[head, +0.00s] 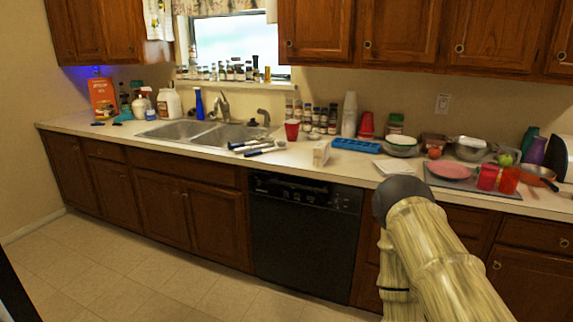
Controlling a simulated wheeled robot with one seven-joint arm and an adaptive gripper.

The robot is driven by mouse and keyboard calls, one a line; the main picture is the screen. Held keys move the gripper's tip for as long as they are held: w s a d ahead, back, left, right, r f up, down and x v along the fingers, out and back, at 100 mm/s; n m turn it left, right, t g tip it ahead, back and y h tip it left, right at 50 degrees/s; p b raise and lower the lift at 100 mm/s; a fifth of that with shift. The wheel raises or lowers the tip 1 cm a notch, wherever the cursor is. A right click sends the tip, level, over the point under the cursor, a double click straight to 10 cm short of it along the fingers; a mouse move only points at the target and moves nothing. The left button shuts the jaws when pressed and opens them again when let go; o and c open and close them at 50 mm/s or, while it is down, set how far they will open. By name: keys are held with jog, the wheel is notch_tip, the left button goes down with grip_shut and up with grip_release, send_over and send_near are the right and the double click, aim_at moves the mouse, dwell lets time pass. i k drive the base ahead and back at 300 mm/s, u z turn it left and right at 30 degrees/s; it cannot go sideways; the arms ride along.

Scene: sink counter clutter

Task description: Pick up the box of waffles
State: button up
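An orange-red box (103,98) stands upright at the far left end of the counter, near the wall corner. It has pale lettering and a picture on its front, too small to read; it looks the most like the box of waffles. A small pale box (321,153) stands at the counter's front edge, right of the sink; its label cannot be read. My arm rises at the lower right, in front of the counter, far from the orange-red box. My gripper does not show.
Dark small items lie before the orange-red box; bottles and a white jug (169,104) stand to its right. The double sink (205,133) has utensils at its right edge. Cups, jars, a pink plate (450,170) and a pan crowd the right counter. The floor (130,270) is clear.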

aim_at(321, 152)
jog(key=i, duration=2)
jog(key=u, duration=2.05)
jog(key=i, duration=0.45)
jog(key=z, duration=2.35)
